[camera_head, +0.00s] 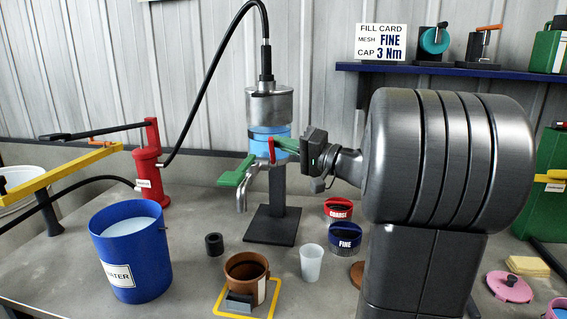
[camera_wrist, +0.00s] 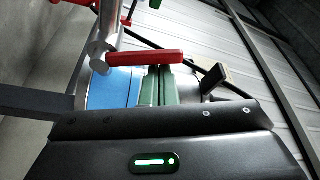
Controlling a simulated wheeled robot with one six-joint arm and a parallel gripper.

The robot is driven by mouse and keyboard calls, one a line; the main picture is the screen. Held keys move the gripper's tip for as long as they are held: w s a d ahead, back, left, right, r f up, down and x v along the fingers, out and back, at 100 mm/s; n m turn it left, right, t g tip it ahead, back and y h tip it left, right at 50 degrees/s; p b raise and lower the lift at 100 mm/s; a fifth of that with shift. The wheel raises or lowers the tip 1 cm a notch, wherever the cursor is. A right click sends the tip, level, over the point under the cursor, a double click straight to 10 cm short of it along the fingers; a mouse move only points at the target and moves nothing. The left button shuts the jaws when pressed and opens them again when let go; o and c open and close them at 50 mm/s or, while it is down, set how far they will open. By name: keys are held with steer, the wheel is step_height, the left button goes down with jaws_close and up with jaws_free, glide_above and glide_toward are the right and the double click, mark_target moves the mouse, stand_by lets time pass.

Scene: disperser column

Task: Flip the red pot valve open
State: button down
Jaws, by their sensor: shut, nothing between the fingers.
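The red pot valve (camera_head: 271,150) is a short red lever on the front of the disperser pot (camera_head: 269,108), a metal cylinder with a blue band. In the head view the lever stands nearly upright. In the wrist view the red lever (camera_wrist: 145,58) runs across the picture from a metal stub. My gripper (camera_head: 280,143) reaches in from the right, its green fingers at the lever. In the wrist view its fingers (camera_wrist: 157,85) are together, empty, with their tips right beside the lever. I cannot tell whether they touch it.
A green lever (camera_head: 238,172) sits on the spout below the pot. A brown cup (camera_head: 245,266), a white cup (camera_head: 311,262), a black ring (camera_head: 214,244) and a blue water bucket (camera_head: 132,254) stand on the bench. A black hose (camera_head: 205,75) curves to the pot top.

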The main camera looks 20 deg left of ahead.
steer(key=n+b, duration=0.1)
steer(key=b, duration=0.2)
steer(key=s+f+n+g+b, duration=0.1)
steer(key=n+b, duration=0.1)
steer(key=b, duration=0.2)
steer(key=s+n+y+b, duration=0.1)
steer(key=n+b, duration=0.1)
steer(key=b, duration=0.1)
steer(key=shift+d+f, duration=0.2)
steer(key=shift+f, duration=0.15)
steer(key=n+b, duration=0.1)
steer(key=b, duration=0.2)
steer(key=s+f+n+g+b, duration=0.1)
steer(key=b, duration=0.2)
steer(key=s+n+b, duration=0.1)
steer(key=n+b, duration=0.1)
steer(key=b, duration=0.1)
steer(key=shift+d+f+g+y, duration=0.15)
steer(key=shift+d+g+y, duration=0.1)
steer(key=shift+g+y, duration=0.15)
steer(key=shift+f, duration=0.1)
